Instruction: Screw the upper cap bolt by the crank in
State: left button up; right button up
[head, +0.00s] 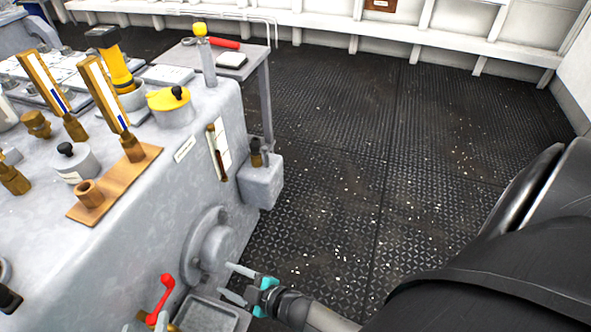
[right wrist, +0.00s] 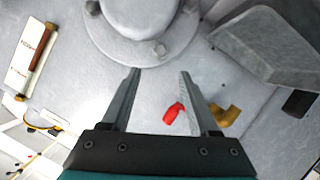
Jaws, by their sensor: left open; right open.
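The round flanged cap (head: 214,247) is on the side wall of the grey machine; it also shows at the top of the right wrist view (right wrist: 146,22). The red crank (head: 160,297) is left of and below the cap in the head view. My right gripper (head: 226,279) is open and empty, its fingertips near the cap and apart from the bolts. My left gripper is not in view.
A grey tray (head: 240,318) juts out below the cap, and a grey box (head: 262,185) sticks out of the machine at upper right of it. A brass elbow (right wrist: 226,115) is beside the crank. The dark deck (head: 340,220) on the right is clear.

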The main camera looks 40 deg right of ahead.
jog(key=s+d+r+m+g+h+p, duration=0.1)
jog(key=s+d+m+g+h+p, duration=0.4)
jog(key=d, duration=0.3)
jog(key=s+r+m+g, duration=0.2)
jog(key=s+g, duration=0.3)
jog(key=s, duration=0.5)
jog(key=shift+s+a+r+m, duration=0.25)
jog(key=shift+a+r+m, duration=0.1)
jog(key=shift+m, duration=0.25)
